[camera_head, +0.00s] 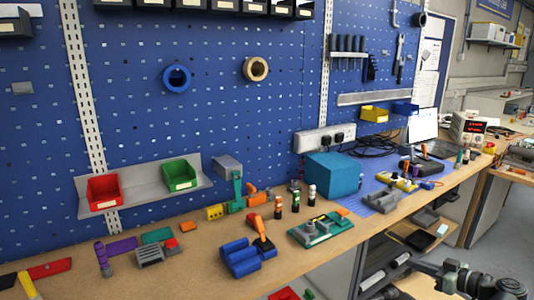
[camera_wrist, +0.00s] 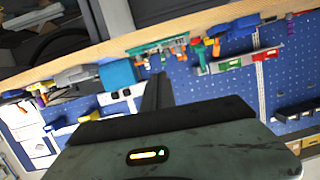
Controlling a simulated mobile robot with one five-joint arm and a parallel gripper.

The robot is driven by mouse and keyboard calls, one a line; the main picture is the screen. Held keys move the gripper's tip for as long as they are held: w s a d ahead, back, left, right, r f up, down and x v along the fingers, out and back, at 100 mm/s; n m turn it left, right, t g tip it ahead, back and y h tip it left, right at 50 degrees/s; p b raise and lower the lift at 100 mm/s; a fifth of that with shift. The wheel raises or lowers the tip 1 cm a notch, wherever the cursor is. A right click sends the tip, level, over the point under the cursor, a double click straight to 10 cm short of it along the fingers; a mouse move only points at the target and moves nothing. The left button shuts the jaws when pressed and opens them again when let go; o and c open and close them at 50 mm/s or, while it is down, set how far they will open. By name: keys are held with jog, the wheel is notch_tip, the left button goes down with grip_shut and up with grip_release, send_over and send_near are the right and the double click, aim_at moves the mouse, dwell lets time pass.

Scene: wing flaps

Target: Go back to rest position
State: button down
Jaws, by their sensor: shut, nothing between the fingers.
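My gripper (camera_wrist: 157,88) shows in the wrist view as a narrow dark shape rising from its wide grey-green body. Its fingers look closed together, with nothing held between them. The wrist view is turned over, so the wooden workbench (camera_wrist: 72,68) runs along the top and the blue pegboard (camera_wrist: 215,92) lies below. The gripper appears apart from the bench things. In the head view, dark parts of what looks like my arm show at the bottom right corner, in front of the bench; the fingertips cannot be made out there.
The workbench (camera_head: 190,273) carries a blue part with an orange lever (camera_head: 245,258), a green tray (camera_head: 320,230), a teal box (camera_head: 333,175) and several small parts. A grey shelf (camera_head: 145,190) holds red and green bins. Open floor (camera_head: 500,250) lies at the right.

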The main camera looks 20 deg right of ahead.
jog(key=w+a+f+g+y+p, duration=0.1)
jog(key=w+a+f+g, duration=0.25)
jog(key=a, duration=0.45)
jog(key=w+a+f+g, duration=0.2)
jog(key=w+a+f, duration=0.15)
jog(key=a, duration=0.45)
jog(key=w+a+f+g+y+p, duration=0.1)
jog(key=w+a+f+g, duration=0.15)
jog(key=w+a, duration=0.4)
jog(key=s+a+f+m+g+h+p, duration=0.1)
jog(key=a+f+g+h, duration=0.1)
jog(key=a, duration=1)
jog(key=s+a+f+m+g+h, duration=0.1)
jog(key=a+g+h, duration=0.3)
jog(key=a, duration=0.8)
jog(key=shift+a+f+m+p, duration=0.3)
jog(key=shift+f+p, duration=0.05)
jog(key=shift+f, duration=0.25)
